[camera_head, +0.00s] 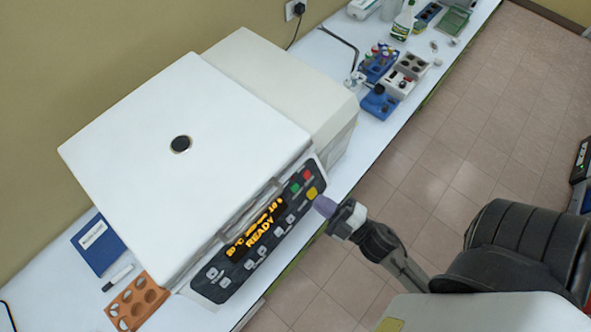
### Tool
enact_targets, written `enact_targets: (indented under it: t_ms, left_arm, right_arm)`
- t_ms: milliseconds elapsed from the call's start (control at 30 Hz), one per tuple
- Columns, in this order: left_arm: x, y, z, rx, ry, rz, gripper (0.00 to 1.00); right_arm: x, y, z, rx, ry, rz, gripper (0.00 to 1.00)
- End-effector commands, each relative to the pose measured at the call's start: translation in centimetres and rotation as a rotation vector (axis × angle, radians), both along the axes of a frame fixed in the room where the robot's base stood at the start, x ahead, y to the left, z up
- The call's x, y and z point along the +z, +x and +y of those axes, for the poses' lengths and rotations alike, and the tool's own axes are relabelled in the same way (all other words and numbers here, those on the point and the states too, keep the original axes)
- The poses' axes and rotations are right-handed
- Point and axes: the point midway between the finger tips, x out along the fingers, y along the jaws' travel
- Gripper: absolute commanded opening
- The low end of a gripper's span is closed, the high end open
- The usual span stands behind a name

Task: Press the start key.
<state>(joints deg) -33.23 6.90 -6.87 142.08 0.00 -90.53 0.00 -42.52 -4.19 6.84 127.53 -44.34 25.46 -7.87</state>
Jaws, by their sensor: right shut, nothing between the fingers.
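A white benchtop machine with a closed lid (200,150) stands on the bench. Its sloping control panel (212,287) faces the aisle, and the orange display (260,230) reads READY. At the panel's upper right end are a green key (295,188), a red key (307,175) and a yellow key (312,193). The key labels are too small to read, so I cannot tell for certain which is start. My right gripper (325,205) is shut and empty, its purplish tip just right of the yellow key. Whether it touches the panel is unclear. My left gripper is out of view.
A brown rack with holes (137,301), a marker (118,277) and a blue book (98,243) lie left of the machine. The tiled floor (470,130) at right is open.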

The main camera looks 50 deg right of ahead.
Motion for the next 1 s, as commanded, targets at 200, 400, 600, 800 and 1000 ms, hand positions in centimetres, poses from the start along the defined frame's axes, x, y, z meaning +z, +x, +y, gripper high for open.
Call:
enact_targets:
  t_ms: [200, 400, 600, 800, 1000]
  left_arm:
    - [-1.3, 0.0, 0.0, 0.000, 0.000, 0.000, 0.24]
    - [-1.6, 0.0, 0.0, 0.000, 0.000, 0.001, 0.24]
    - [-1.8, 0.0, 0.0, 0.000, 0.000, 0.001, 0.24]
    - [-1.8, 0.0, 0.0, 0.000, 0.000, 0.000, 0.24]
    - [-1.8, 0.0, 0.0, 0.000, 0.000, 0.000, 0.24]
  right_arm:
    - [-1.7, 2.4, 0.1, 0.001, 0.000, -0.002, 0.00]
    - [-2.6, 4.0, 0.2, 0.000, 0.000, -0.001, 0.00]
    - [-3.2, 4.9, 0.2, 0.000, 0.000, 0.000, 0.00]
    - [-3.3, 5.2, 0.2, 0.000, 0.000, 0.000, 0.00]
    - [-3.3, 5.2, 0.2, 0.000, 0.000, 0.000, 0.00]
